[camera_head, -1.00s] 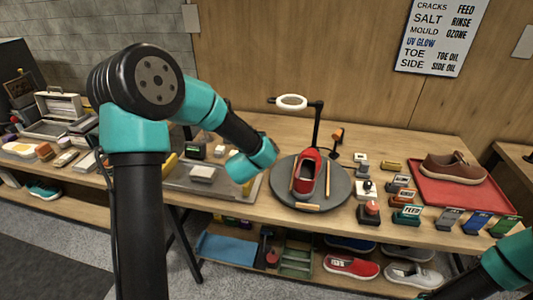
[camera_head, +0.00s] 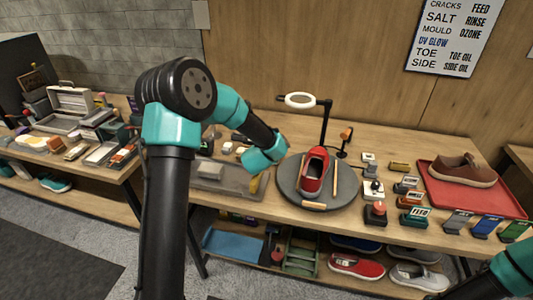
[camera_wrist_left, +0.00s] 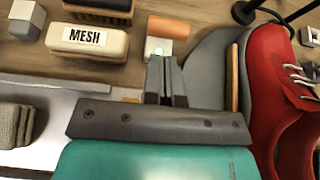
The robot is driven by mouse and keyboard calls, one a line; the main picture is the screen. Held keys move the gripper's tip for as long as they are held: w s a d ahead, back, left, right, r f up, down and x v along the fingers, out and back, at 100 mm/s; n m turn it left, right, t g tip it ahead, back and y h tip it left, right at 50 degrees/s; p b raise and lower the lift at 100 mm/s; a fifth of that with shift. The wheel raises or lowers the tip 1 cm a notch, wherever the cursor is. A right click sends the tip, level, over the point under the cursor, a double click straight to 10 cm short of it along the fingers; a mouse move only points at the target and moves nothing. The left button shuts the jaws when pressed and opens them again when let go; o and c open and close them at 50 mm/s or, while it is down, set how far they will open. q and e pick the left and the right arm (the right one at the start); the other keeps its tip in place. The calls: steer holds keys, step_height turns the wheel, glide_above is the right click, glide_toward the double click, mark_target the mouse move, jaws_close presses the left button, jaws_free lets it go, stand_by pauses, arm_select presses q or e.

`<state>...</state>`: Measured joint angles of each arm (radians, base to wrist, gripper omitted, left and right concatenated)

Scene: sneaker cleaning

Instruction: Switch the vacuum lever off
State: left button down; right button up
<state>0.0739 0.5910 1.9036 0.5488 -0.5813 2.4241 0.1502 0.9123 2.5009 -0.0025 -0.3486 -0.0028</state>
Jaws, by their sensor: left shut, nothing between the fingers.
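My left gripper (camera_wrist_left: 160,82) is shut and empty in the left wrist view. Its fingers point at a small orange cylinder (camera_wrist_left: 168,27) on a pale block with a small lit spot, just beyond the fingertips; I cannot tell whether they touch. In the head view the left wrist (camera_head: 264,152) is beside the round turntable (camera_head: 290,193), and its fingertips are hidden. No vacuum label is readable, so I cannot tell which is the vacuum lever. My right gripper is out of view.
A cream MESH block (camera_wrist_left: 87,42) lies left of the fingers. Several labelled buttons and blocks (camera_head: 415,214) stand to the right, by a red tray (camera_head: 478,205) holding a brown shoe.

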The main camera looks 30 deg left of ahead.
arm_select(q)
steer(key=shift+x, duration=1.45)
